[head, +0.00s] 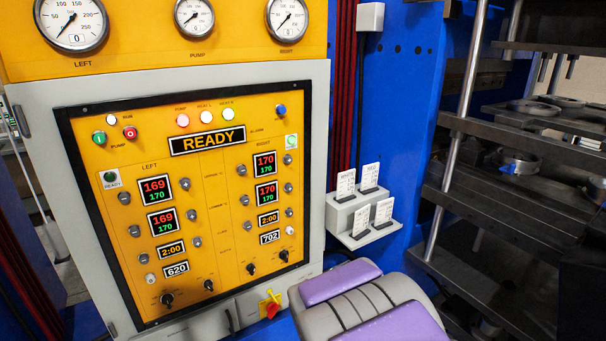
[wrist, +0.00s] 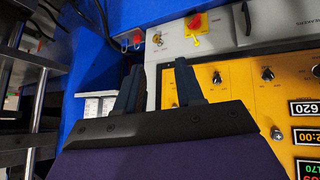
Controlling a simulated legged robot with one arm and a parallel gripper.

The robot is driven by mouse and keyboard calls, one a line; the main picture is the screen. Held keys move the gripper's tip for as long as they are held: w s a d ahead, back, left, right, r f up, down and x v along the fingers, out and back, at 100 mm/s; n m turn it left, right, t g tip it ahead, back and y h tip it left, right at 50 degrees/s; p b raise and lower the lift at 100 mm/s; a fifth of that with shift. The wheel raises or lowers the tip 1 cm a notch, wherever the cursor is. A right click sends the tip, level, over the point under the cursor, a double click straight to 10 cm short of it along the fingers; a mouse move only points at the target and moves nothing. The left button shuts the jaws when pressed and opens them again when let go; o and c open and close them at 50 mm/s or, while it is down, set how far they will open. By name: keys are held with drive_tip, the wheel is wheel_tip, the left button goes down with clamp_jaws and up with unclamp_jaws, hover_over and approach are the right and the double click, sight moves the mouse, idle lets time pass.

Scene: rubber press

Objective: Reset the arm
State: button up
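In the wrist view, my gripper (wrist: 158,75) shows as two dark fingers with a gap between them. It is open and nothing is between the fingers. It is in front of the lower part of the press's control panel (wrist: 225,95), near the grey strip with the red and yellow rotary switch (wrist: 196,25). In the head view, my purple and grey arm is folded low at the bottom centre. The gripper's fingers are out of sight there.
The yellow control panel (head: 225,215) reads READY, below several gauges. A white holder (head: 365,222) with several cards hangs on the blue press frame (head: 395,110), close to my arm. The dark press platens and steel columns (head: 452,150) stand at the right.

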drive_tip(key=s+d+r+m+g, duration=0.1)
drive_tip(key=s+d+r+g, duration=0.2)
drive_tip(key=s, duration=0.8)
drive_tip(key=s+d+r+m+g, duration=0.1)
drive_tip(key=s+d+r+g, duration=0.2)
drive_tip(key=s, duration=0.9)
drive_tip(key=s+d+r+m+g, duration=0.1)
drive_tip(key=s+d+r+g, duration=0.2)
drive_tip(key=s, duration=0.9)
wheel_tip(320, 180, up, 2)
drive_tip(key=shift+s+d+r+g, duration=0.1)
drive_tip(key=shift+s+d+g, duration=0.2)
drive_tip(key=shift+d, duration=0.5)
drive_tip(key=shift+w, duration=0.1)
